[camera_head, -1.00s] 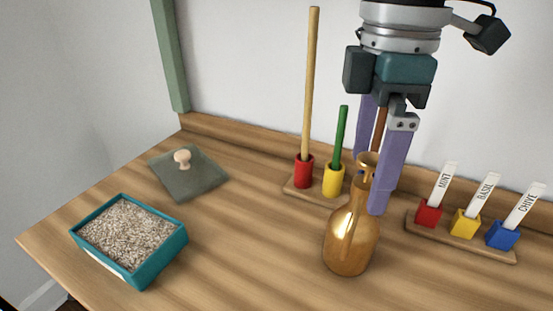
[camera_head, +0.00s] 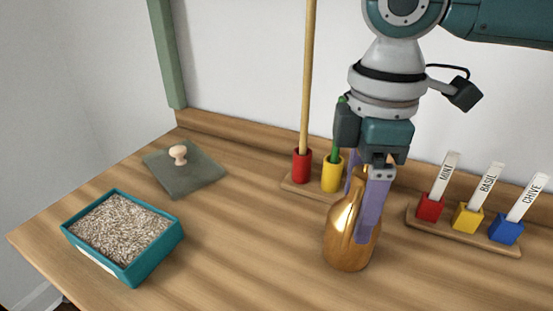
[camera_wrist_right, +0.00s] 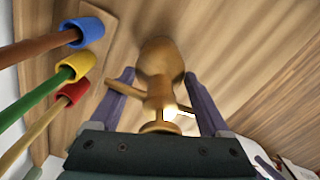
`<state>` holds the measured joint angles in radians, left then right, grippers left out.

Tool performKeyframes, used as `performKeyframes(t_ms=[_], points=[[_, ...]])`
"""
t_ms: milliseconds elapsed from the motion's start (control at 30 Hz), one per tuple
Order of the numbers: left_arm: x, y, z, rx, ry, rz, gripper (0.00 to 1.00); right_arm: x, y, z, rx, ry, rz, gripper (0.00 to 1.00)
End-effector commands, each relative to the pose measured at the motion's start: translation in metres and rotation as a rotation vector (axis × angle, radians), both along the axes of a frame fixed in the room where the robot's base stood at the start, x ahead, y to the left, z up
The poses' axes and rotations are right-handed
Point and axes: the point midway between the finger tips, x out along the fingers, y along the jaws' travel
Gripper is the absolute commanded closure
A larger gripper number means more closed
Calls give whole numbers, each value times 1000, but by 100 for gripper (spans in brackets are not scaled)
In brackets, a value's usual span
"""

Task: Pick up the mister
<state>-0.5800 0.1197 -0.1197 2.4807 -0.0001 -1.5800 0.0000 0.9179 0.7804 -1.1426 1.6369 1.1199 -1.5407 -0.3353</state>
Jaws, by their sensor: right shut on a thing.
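The mister (camera_head: 342,245) is a shiny gold bottle with a round body. It stands upright on the wooden table, right of the middle in the head view. My right gripper (camera_head: 360,222) reaches down from above, its purple fingers on both sides of the mister's upper part, and is shut on it. My left gripper is not in view.
Behind the mister is a rack with a red cup (camera_head: 302,166) and a yellow cup (camera_head: 332,175) holding upright sticks. Right is a rack of herb markers (camera_head: 464,228). Left are a teal tray of grain (camera_head: 150,262) and a grey plate with a knob (camera_head: 190,178). The front-middle table is clear.

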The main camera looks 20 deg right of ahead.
Motion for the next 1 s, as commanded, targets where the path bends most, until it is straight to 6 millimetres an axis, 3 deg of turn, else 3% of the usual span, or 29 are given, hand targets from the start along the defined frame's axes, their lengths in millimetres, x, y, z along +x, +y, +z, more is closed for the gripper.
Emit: performKeyframes(t_ms=[67, 600, 1000], points=[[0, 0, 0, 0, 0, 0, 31, 0, 0, 0, 0, 0, 0, 42], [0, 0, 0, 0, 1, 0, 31, 0, 0, 0, 1, 0, 0, 100], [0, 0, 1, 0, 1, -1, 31, 1, 0, 3, 1, -2, 0, 100]])
